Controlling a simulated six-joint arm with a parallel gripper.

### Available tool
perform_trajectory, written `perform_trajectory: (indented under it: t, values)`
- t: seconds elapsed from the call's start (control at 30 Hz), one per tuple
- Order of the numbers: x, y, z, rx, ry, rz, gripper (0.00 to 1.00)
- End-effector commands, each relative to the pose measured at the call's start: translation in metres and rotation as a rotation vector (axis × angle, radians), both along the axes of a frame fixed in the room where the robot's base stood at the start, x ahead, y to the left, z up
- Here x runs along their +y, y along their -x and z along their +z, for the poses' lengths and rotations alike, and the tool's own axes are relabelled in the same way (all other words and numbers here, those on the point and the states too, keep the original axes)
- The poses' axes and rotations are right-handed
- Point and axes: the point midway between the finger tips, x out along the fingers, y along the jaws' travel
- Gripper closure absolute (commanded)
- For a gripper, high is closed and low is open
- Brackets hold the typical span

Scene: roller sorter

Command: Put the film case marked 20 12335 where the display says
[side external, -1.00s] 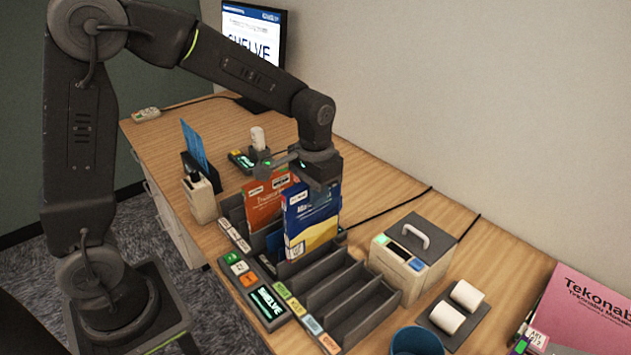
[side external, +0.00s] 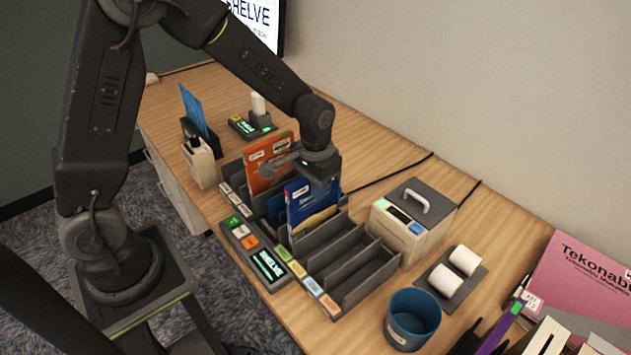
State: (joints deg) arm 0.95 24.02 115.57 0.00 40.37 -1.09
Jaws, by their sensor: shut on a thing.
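A blue and yellow film case (side external: 303,203) hangs upright under my gripper (side external: 320,178), which is shut on its top edge. Its lower part is hidden behind a divider of the dark slotted rack (side external: 345,285), so it sits in or just over a middle slot. Its number is too small to read. An orange case (side external: 268,162) stands in the rack farther back. The monitor (side external: 258,20), partly cut off at the top, reads SHELVE. A small green display (side external: 268,265) by the rack's front also seems to read SHELVE.
Empty slots lie at the rack's near end. A beige box with a handle (side external: 413,220), white rolls on a stand (side external: 452,275) and a blue cup (side external: 412,318) stand to the right. A holder with blue sheets (side external: 198,130) is at the left.

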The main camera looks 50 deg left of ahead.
Motion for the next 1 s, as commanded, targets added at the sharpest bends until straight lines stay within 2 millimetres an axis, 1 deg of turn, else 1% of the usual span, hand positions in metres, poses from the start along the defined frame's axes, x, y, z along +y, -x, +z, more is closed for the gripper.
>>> perform_trajectory:
  t: [0.37, 0.97, 1.0]
  values:
    - [0.000, 0.000, -0.001, 0.000, 0.000, 0.000, 1.00]
    - [0.000, 0.000, -0.012, 0.001, 0.000, 0.000, 1.00]
    - [0.000, 0.000, -0.012, 0.000, 0.000, 0.000, 0.81]
